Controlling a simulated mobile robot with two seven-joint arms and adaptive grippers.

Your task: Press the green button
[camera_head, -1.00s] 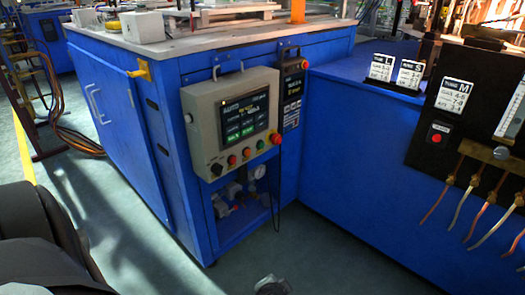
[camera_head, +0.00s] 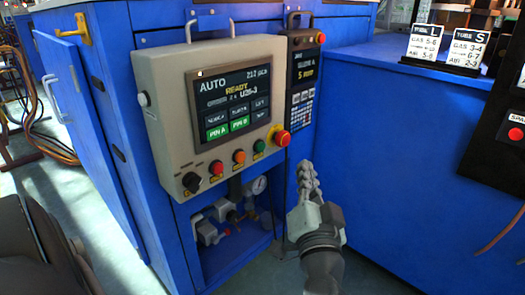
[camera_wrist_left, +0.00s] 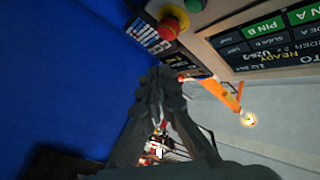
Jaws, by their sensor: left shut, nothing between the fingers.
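The green button (camera_head: 259,146) is the small round one in the row under the screen of the grey control panel (camera_head: 165,130). It sits between the orange button (camera_head: 239,157) and the large red emergency stop (camera_head: 282,138) on its yellow collar. My left gripper (camera_head: 305,165) is shut and empty. It points up, below and right of the emergency stop, in front of the blue cabinet, and seems apart from the panel. In the left wrist view the green button (camera_wrist_left: 194,5) is at the top edge, beyond the shut fingertips (camera_wrist_left: 160,75). My right gripper is not in view.
A keypad unit (camera_head: 302,85) with its own red button stands right of the panel. A red button (camera_head: 216,168) and a black knob (camera_head: 191,182) share the row. An open bay with valves and a gauge (camera_head: 258,185) is below. Label cards (camera_head: 465,50) stand on the right cabinet.

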